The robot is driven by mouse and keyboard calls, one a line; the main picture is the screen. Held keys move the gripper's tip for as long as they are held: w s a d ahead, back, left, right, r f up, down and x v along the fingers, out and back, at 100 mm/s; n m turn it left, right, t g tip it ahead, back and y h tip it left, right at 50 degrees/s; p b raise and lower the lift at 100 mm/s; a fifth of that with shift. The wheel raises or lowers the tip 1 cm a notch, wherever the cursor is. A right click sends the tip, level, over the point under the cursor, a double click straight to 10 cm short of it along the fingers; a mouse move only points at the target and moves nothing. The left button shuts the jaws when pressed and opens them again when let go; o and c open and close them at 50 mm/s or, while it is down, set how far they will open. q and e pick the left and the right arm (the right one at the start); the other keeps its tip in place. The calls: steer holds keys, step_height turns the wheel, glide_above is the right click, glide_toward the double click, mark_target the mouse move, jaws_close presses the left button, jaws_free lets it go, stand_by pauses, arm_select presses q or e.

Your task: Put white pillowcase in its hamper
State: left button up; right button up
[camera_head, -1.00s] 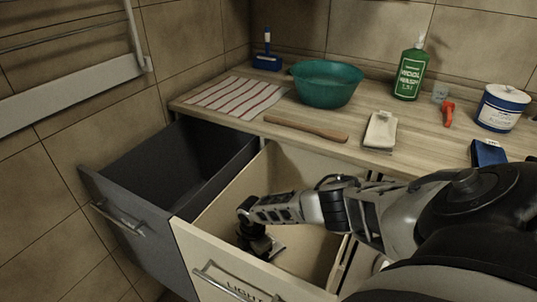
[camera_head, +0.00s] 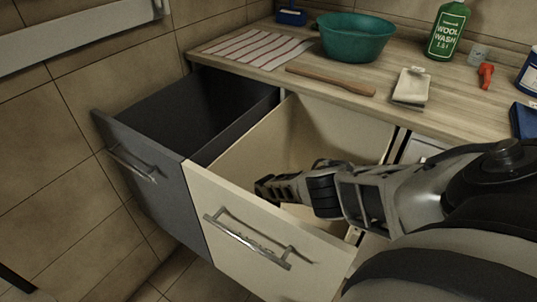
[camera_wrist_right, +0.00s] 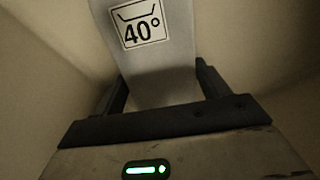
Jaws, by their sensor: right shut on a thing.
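A pale grey-white cloth (camera_wrist_right: 172,68) with a printed "40°" wash mark lies between the fingers of my right gripper (camera_wrist_right: 158,88) in the right wrist view; it looks like the white pillowcase. The gripper is shut on it. The cream walls show around the cloth in the wrist view. My left gripper is not in view.
A dark grey hamper drawer (camera_head: 140,150) stands open left of the cream one.

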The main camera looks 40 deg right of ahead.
steer(key=shift+f, duration=0.2)
steer(key=o, duration=1.1)
steer(key=shift+r, duration=0.1)
steer(key=shift+r, duration=0.15)
arm_select(q)
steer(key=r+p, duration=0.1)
steer(key=p, duration=0.1)
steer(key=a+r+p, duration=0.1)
steer(key=p, duration=0.2)
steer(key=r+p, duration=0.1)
steer(key=p, duration=0.2)
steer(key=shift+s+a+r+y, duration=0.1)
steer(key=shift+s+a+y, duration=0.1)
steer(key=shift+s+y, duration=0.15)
arm_select(e)
step_height(320, 180, up, 12)
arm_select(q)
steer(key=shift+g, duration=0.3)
